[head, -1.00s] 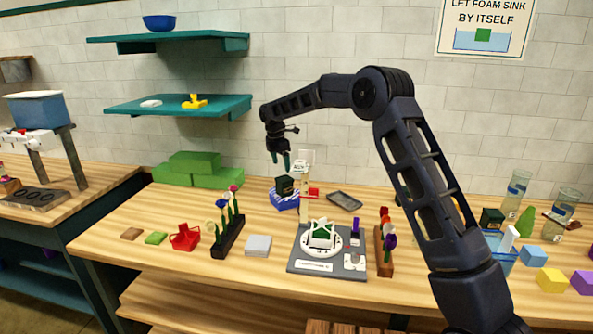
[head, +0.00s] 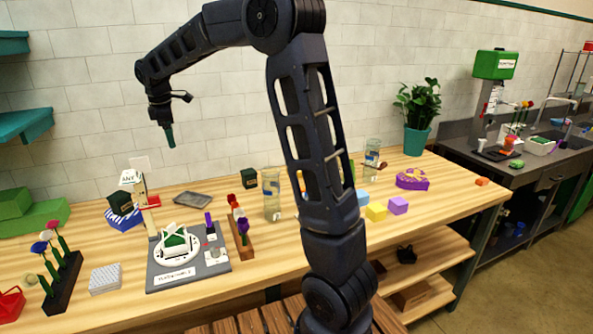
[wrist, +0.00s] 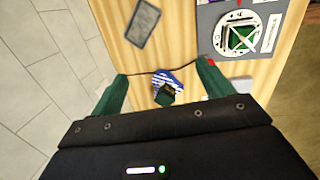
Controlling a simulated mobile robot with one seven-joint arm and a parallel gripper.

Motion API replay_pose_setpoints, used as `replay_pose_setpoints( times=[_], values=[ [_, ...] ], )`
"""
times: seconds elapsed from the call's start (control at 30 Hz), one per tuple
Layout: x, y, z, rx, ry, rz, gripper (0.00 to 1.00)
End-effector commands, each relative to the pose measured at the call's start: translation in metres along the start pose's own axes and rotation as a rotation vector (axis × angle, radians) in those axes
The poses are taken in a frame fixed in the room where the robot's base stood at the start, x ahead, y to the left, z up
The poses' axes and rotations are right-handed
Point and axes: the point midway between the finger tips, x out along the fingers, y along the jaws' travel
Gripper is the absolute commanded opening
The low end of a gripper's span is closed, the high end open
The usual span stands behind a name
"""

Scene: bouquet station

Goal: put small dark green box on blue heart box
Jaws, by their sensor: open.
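The small dark green box (head: 121,202) sits on the blue heart box (head: 124,221), which has white stripes, at the left back of the table. In the wrist view the dark green box (wrist: 165,96) overlaps the striped blue box (wrist: 168,77) and looks slightly tilted; the heart outline is mostly hidden. My gripper (head: 170,136) is up in the air, above and to the right of the boxes, touching neither. The wrist view shows its fingers (wrist: 162,88) wide apart with nothing between them.
A second dark green box (head: 249,177) stands farther right, beside a glass vase (head: 271,195). A grey tray (head: 193,199) lies right of the blue box. A grey station (head: 160,273) and a flower rack (head: 62,285) stand in front. A purple box (head: 412,180) is at the right.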

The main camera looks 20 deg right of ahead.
Motion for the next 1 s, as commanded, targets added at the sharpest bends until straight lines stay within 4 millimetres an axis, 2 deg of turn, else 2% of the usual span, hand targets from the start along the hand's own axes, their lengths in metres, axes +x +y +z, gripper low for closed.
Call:
replay_pose_setpoints(
  times=[0.03, 0.1, 0.27, 0.5, 0.8, 1.0],
  values=[
    [-0.011, -0.01, 0.021, 0.06, 0.004, 0.01, 0.79],
    [-0.02, -0.024, 0.045, 0.145, 0.008, 0.018, 0.79],
    [-0.039, -0.059, 0.098, 0.34, 0.023, 0.039, 0.79],
    [-0.055, -0.122, 0.167, 0.634, 0.05, 0.067, 0.79],
    [-0.058, -0.212, 0.234, 1.002, 0.097, 0.1, 0.79],
    [-0.048, -0.275, 0.265, 1.247, 0.138, 0.119, 0.79]
  ],
)
